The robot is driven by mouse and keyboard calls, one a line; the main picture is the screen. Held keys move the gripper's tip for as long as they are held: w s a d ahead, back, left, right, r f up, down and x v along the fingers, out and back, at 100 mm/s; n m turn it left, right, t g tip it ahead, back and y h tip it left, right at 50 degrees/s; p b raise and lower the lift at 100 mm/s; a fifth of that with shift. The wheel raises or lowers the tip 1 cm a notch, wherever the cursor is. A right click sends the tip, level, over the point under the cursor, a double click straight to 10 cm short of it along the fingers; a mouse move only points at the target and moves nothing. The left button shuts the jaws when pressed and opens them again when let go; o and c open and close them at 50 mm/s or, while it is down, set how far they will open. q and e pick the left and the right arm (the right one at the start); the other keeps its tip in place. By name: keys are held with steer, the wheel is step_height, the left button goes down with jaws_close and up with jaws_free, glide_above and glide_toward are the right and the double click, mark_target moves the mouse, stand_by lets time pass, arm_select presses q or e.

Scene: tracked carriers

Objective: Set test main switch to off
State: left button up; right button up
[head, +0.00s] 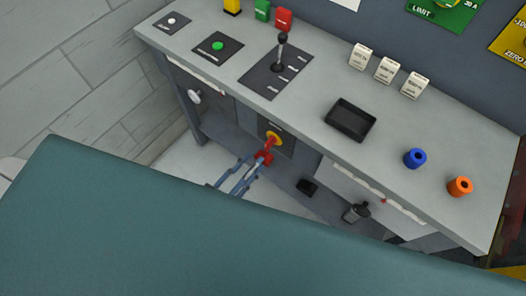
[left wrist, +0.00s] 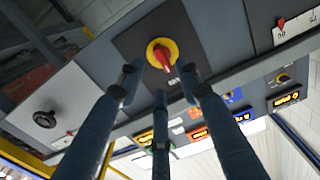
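The main switch (head: 274,137) is a red rotary handle on a yellow disc, set on a dark plate on the bench's front panel. In the left wrist view the switch (left wrist: 162,53) shows near the top middle, its red handle slanted across the disc. My left gripper (head: 262,160) is right in front of the switch in the head view. In the left wrist view its blue-grey fingers (left wrist: 159,74) are spread apart, with the switch showing beyond and between their tips. Whether any finger touches the handle I cannot tell. My right gripper is not in view.
The bench top (head: 310,115) above carries a black lever (head: 281,52), a green button (head: 218,46), a black tray (head: 351,119), and blue (head: 415,158) and orange (head: 460,186) cylinders. A round knob (head: 194,97) sticks out left of the switch. A teal surface fills the foreground.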

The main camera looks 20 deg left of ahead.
arm_select(q)
steer(key=v, duration=0.4)
stand_by(0.5)
steer(key=s+a+f+g+y, duration=0.1)
steer(key=s+a+f+g, duration=0.15)
steer(key=f, duration=0.65)
steer(key=s+a+f+g+y, duration=0.1)
steer(key=s+f+g+y, duration=0.15)
steer(key=f, duration=0.65)
steer(key=s+a+f+g+y, duration=0.1)
steer(key=s+a+f+g, duration=0.15)
steer(key=f, duration=0.55)
steer(key=s+f+g+y, duration=0.1)
steer(key=s+f+g, duration=0.3)
steer(key=s, duration=0.5)
steer(key=s+a+f+n+g, duration=0.1)
steer(key=s+f+g, duration=0.3)
steer(key=s+f, duration=0.4)
steer(key=shift+s+a+n+y, duration=0.2)
steer(key=shift+s+n+y, duration=0.15)
steer(key=shift+s, duration=0.85)
steer(key=shift+f+g, duration=0.1)
steer(key=shift+g, duration=0.15)
